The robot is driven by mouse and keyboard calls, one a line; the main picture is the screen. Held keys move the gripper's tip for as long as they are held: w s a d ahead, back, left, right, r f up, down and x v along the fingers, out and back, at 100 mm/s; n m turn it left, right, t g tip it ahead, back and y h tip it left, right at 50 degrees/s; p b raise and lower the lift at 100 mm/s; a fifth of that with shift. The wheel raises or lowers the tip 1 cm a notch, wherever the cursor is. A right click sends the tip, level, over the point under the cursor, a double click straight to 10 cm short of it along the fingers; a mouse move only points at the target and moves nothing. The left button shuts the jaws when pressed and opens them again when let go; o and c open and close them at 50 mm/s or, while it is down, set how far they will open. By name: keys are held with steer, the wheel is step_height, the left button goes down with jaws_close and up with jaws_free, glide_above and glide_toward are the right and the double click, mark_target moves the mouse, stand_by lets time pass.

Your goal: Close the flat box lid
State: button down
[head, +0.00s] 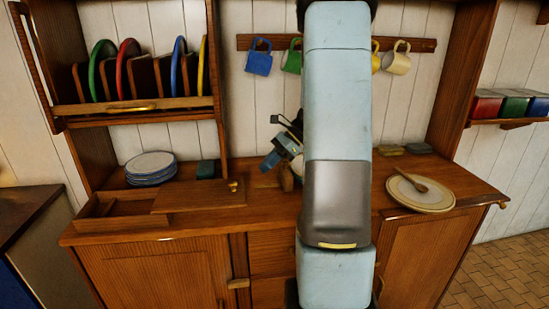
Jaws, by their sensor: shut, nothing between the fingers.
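The flat wooden box (122,220) sits on the counter at the left, with its left part open and showing an empty inside. Its flat wooden lid (185,199) lies level at the right of that opening, with a small brass knob (233,186) near its right end. Whether the lid rests in the box's grooves I cannot tell. My gripper (268,163) is shut and empty, above the counter to the right of and behind the knob, apart from the lid. My arm hides the middle of the counter.
A stack of plates (150,166) stands behind the box. A dark green block (207,169) is behind the lid. A plate with a wooden spoon (420,194) lies at the right. A plate rack (140,104) hangs above the box. Mugs (258,61) hang on the back wall.

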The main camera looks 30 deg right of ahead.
steer(key=w+a+f, duration=0.1)
steer(key=a+f, duration=0.1)
steer(key=a, duration=0.4)
steer(key=shift+w+a+f, duration=0.2)
steer(key=shift+a+f, duration=0.15)
steer(key=shift+a, duration=0.05)
